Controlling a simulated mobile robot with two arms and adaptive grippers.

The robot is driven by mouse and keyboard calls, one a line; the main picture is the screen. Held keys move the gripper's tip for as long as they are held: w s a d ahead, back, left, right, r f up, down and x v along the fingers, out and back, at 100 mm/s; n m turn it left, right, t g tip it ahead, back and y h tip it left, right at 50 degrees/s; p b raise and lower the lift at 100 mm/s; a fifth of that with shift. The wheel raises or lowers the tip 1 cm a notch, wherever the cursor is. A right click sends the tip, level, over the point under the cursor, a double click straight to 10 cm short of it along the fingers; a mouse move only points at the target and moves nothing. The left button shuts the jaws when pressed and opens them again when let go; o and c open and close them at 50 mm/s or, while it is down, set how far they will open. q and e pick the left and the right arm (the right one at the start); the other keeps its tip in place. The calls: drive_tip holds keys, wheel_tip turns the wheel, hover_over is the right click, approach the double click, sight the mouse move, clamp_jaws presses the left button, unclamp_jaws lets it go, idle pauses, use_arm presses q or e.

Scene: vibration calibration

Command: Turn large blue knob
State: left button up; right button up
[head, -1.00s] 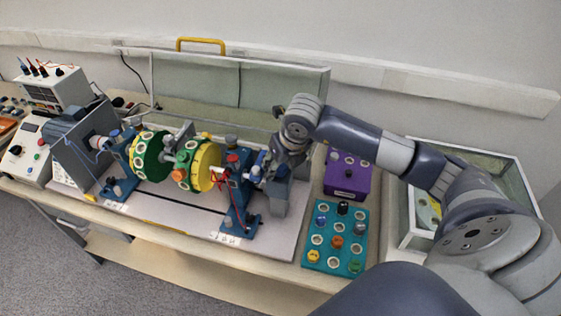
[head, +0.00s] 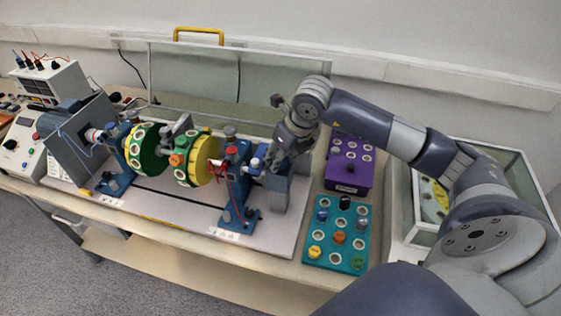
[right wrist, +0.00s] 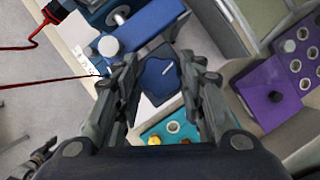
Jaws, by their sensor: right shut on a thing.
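The large blue knob (right wrist: 158,80) shows in the right wrist view, with a short white line on its face. My right gripper (right wrist: 160,88) has its two fingers on either side of the knob and is shut on it. In the head view my right gripper (head: 277,160) is at the right end of the rig, by the grey-blue block (head: 281,190), and hides the knob there. My left gripper is not in view.
A blue stand (head: 236,185) with red wires is just left of my right gripper. A purple box (head: 349,168) and a teal panel (head: 338,252) with several small knobs are to the right. Yellow and green discs are further left.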

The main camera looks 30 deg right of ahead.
drive_tip(key=n+b, duration=0.1)
drive_tip(key=n+y+b, duration=0.1)
drive_tip(key=b, duration=0.1)
drive_tip(key=shift+w+d+f+n, duration=0.1)
drive_tip(key=shift+d+f+n, duration=0.1)
drive_tip(key=shift+n, duration=0.2)
drive_tip(key=shift+n+y+b, duration=0.3)
drive_tip(key=shift+n+b, duration=0.3)
drive_tip(key=shift+n, duration=0.2)
drive_tip(key=shift+r+n+g+y+b, duration=0.15)
drive_tip(key=shift+n+g+y+b, duration=0.4)
drive_tip(key=shift+n, duration=0.65)
drive_tip(key=shift+r+n+g+y+b, duration=0.1)
drive_tip(key=shift+n+g+y+b, duration=0.25)
drive_tip(key=shift+n, duration=0.85)
drive_tip(key=o, duration=0.8)
drive_tip(key=shift+d+r, duration=0.1)
